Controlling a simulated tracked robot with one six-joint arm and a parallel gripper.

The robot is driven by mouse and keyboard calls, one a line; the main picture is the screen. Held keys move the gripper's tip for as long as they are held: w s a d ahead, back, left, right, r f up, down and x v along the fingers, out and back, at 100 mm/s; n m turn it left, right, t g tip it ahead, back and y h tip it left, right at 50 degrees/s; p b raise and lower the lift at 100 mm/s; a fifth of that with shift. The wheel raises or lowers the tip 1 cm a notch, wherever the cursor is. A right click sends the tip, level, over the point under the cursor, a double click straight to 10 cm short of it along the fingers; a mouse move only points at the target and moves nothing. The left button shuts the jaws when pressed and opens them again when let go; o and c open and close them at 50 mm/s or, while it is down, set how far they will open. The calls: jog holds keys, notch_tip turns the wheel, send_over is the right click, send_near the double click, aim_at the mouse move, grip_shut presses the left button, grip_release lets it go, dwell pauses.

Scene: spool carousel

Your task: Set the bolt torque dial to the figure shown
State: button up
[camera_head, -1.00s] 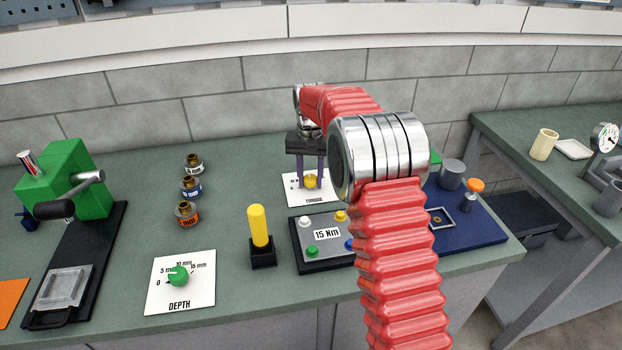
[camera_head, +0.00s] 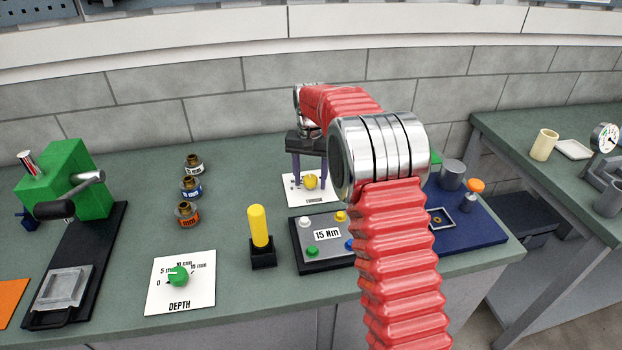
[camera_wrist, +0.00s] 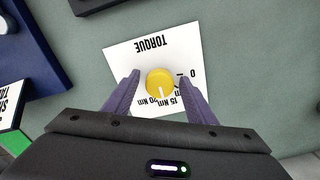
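The yellow torque dial (camera_head: 311,182) sits on a white plate (camera_head: 323,197) marked TORQUE, towards the back of the bench. In the wrist view the dial (camera_wrist: 160,80) has a white pointer line aimed down the picture, near the 15 Nm and 20 Nm labels. I cannot tell exactly which mark it meets. My gripper (camera_wrist: 161,98) is open, its purple fingers either side of the dial with gaps between.
A green DEPTH dial (camera_head: 178,276), a yellow post (camera_head: 259,228) and several small bottles (camera_head: 187,212) stand to the left. A green press (camera_head: 70,185) is at far left. A blue tray (camera_head: 476,228) lies right of my arm.

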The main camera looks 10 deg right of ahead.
notch_tip(320, 180, up, 14)
jog(key=shift+f, duration=0.15)
dwell(0.7)
jog(key=shift+w, duration=0.1)
jog(key=n, duration=0.1)
send_over(310, 177)
notch_tip(310, 177, down, 4)
jog(key=shift+f, duration=0.1)
jog(key=s+r+n+t, duration=0.2)
jog(key=s, duration=1.8)
jog(key=s+r+n+t, duration=0.1)
jog(key=s+r+t, duration=0.1)
jog(key=s, duration=1.8)
jog(key=shift+s+d+r+n+t, duration=0.15)
jog(key=shift+s+r+n+t, duration=0.2)
jog(key=shift+t, duration=0.45)
